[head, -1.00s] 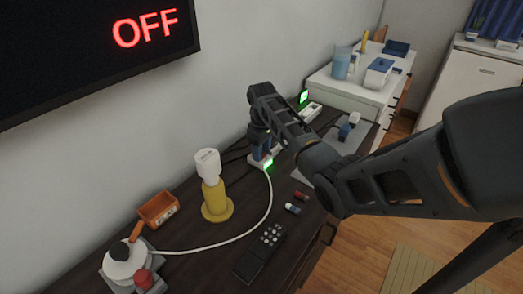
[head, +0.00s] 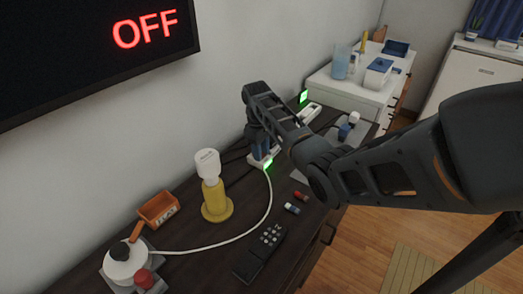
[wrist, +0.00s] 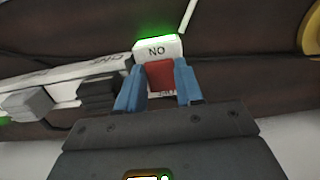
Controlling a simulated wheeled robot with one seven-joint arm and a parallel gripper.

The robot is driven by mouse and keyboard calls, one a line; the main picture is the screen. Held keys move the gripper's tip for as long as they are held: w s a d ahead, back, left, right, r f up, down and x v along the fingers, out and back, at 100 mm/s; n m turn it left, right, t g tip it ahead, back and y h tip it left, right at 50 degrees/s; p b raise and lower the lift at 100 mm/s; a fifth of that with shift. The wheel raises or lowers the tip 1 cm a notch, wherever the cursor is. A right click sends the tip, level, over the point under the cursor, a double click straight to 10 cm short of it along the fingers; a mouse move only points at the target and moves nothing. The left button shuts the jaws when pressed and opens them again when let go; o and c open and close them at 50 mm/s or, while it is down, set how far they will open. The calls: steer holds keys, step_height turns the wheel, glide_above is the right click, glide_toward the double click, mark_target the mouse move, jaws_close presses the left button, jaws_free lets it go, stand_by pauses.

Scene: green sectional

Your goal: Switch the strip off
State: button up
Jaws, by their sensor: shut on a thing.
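The white power strip (wrist: 70,72) runs across the wrist view, with its switch end near the top middle. That end has a lit green edge, the upside-down letters "ON" and a red rocker switch (wrist: 160,75). The blue fingers of my gripper (wrist: 160,88) sit on either side of the red switch, closed on it. In the head view, the strip's end (head: 268,163) glows green on the dark desk, beneath my gripper (head: 261,150). My arm hides much of the strip there.
A black plug (wrist: 98,90) and a grey plug (wrist: 28,103) sit along the strip. A yellow lamp (head: 213,195), a remote (head: 260,252), two batteries (head: 292,208) and an orange box (head: 159,209) stand on the desk (head: 205,262). The wall screen (head: 90,45) reads "OFF".

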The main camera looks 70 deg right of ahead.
steer(key=shift+w+g+b, duration=0.3)
steer(key=shift+g, duration=0.7)
steer(key=o, duration=0.8)
steer(key=shift+c, duration=0.2)
steer(key=shift+r, duration=0.2)
steer(key=v, duration=0.7)
steer(key=shift+d+r, duration=0.25)
